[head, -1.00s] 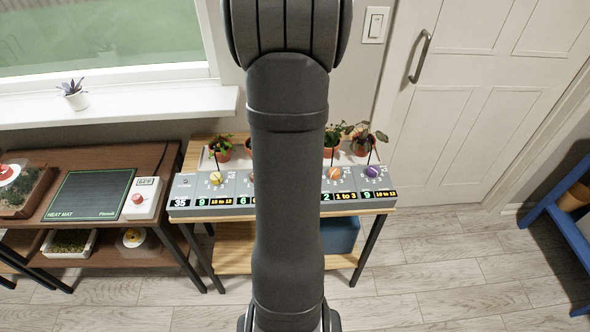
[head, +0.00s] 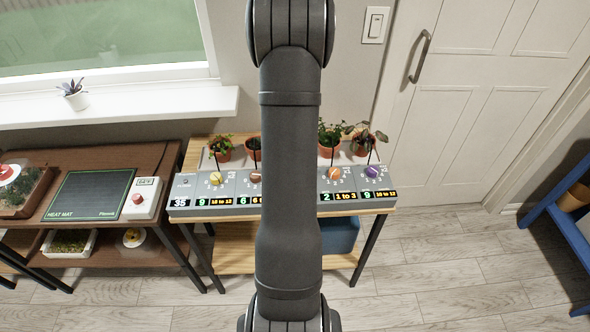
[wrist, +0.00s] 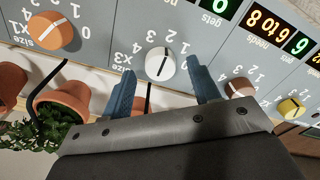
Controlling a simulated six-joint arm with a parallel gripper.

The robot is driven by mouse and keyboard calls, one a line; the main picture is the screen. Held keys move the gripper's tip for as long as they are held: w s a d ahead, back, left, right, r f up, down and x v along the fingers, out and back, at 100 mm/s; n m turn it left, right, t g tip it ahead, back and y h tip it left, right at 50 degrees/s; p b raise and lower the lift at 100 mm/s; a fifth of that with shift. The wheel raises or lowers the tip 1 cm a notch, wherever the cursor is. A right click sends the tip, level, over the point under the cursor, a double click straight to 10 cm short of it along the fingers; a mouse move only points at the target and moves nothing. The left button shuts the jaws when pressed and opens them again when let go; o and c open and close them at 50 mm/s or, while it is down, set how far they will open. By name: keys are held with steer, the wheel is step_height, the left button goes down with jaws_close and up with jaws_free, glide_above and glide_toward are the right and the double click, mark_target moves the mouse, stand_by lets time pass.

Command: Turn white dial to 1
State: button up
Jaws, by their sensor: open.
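The white dial (wrist: 160,64) is on the grey panel in the wrist view, which shows the panel upside down. A dark pointer line crosses its face; I cannot tell exactly which mark it points at. Printed numbers surround it, with "size x3" beside it. My gripper (wrist: 160,72) is open, with one blue finger on each side of the dial. The fingertips look close to the dial, with gaps on both sides; I cannot tell their depth. In the head view my arm hides the white dial and the gripper.
An orange dial (wrist: 50,31), a brown dial (wrist: 240,88) and a yellow dial (wrist: 291,107) flank it.

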steer(key=shift+f, duration=0.6)
steer(key=c, duration=1)
steer(key=shift+m, duration=0.4)
steer(key=m, duration=0.2)
steer(key=shift+m, duration=2.4)
